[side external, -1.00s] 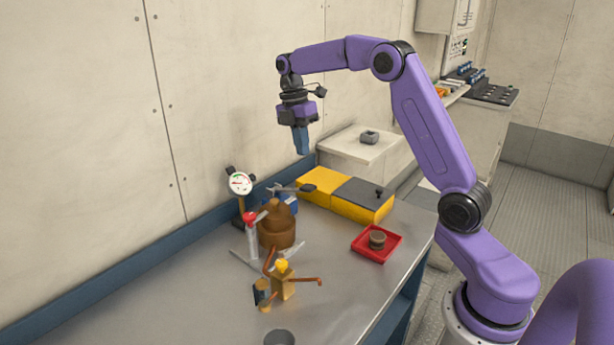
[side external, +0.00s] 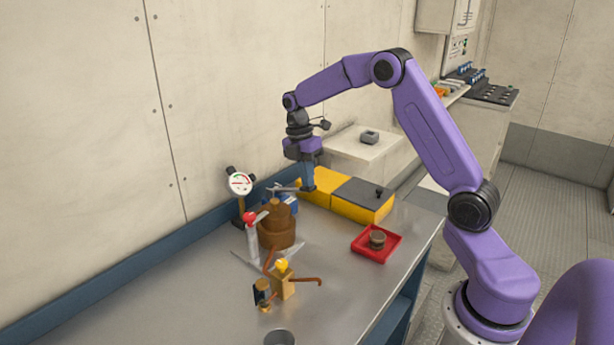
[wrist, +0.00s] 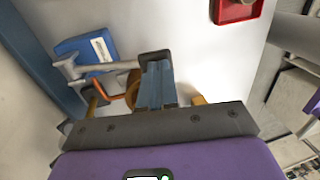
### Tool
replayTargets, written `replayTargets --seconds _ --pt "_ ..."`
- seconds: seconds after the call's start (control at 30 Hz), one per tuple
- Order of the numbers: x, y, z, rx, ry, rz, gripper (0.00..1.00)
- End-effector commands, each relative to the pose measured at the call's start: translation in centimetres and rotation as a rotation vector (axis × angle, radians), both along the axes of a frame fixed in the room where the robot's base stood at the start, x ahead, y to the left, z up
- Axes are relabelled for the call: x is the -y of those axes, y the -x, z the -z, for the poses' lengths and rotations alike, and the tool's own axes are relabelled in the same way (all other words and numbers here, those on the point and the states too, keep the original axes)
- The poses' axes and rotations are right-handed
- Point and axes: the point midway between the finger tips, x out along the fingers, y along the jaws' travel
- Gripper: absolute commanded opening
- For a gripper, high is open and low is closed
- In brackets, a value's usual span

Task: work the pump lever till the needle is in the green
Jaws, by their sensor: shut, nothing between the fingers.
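The blue pump (side external: 290,203) stands behind the brown coil-like object on the bench and also shows in the wrist view (wrist: 82,46). Its grey lever (side external: 283,188) sticks out to the right, roughly level, with a dark grip (wrist: 154,56) at its end. My gripper (side external: 308,189) is shut and empty, pointing down, its blue fingertips at the lever's grip. They overlap the grip in both views; I cannot tell whether they touch. A round white gauge (side external: 240,183) stands left of the pump; its needle is too small to read against the coloured bands.
A yellow and grey case (side external: 350,198) lies close right of my gripper. The brown object (side external: 277,230), a red-topped grey stand (side external: 250,235) and a brass fitting with copper pipes (side external: 283,283) stand nearer. A red tray (side external: 362,248) holds a round tin. The front bench is mostly clear.

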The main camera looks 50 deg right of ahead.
Motion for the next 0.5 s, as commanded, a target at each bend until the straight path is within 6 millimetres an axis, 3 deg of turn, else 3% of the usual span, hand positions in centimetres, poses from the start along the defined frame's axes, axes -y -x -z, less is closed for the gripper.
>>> replayTargets --seconds 0.5 --pt "0.1 1.5 2.3 0.167 0.0 0.0 0.0"
